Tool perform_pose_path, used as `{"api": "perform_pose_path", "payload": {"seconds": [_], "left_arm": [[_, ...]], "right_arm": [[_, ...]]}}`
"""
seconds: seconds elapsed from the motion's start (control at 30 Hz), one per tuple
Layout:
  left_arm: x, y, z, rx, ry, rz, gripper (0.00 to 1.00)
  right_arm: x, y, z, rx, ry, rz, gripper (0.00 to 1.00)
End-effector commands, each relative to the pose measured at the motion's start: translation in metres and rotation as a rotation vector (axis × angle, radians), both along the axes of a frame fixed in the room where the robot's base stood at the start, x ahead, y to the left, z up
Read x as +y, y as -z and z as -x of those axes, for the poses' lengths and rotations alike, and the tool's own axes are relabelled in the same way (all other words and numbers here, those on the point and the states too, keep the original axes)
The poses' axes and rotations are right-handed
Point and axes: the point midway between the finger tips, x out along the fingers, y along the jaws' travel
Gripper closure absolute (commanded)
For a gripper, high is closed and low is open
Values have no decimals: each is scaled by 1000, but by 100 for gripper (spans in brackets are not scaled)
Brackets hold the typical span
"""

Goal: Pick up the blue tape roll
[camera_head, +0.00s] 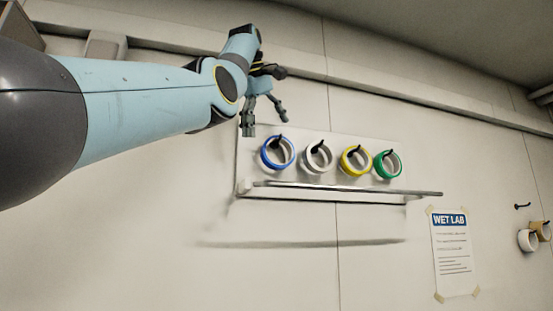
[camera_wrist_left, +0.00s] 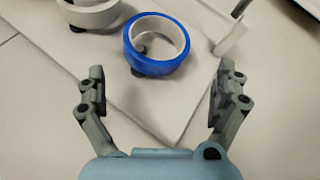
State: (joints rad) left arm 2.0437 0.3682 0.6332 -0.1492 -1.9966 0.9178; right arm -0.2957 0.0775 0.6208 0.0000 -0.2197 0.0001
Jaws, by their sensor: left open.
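The blue tape roll (camera_head: 266,152) hangs on a dark peg at the left end of a white wall rack in the head view. It also shows in the left wrist view (camera_wrist_left: 157,68), upper middle, beyond and between the fingertips. My left gripper (camera_head: 264,117) is open and empty, just above and left of the blue roll in the head view. Its two fingers spread wide in the left wrist view (camera_wrist_left: 158,92), apart from the roll. My right gripper is not in view.
White (camera_head: 309,164), yellow (camera_head: 345,165) and green (camera_head: 378,168) rolls hang to the right of the blue one. A rail (camera_head: 340,188) runs below them. A WET LAB sign (camera_head: 453,255) and more rolls (camera_head: 527,240) are farther right.

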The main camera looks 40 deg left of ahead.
Motion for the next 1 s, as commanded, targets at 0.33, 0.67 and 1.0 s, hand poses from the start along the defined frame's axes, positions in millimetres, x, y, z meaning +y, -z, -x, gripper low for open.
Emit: {"api": "perform_pose_path", "payload": {"seconds": [0.33,0.67,1.0], "left_arm": [[8,31,-23,1,1,-1,0],[12,62,-48,4,0,-1,0],[14,75,-55,-1,2,0,0]], "right_arm": [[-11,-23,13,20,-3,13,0],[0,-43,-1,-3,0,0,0],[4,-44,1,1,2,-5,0]]}}
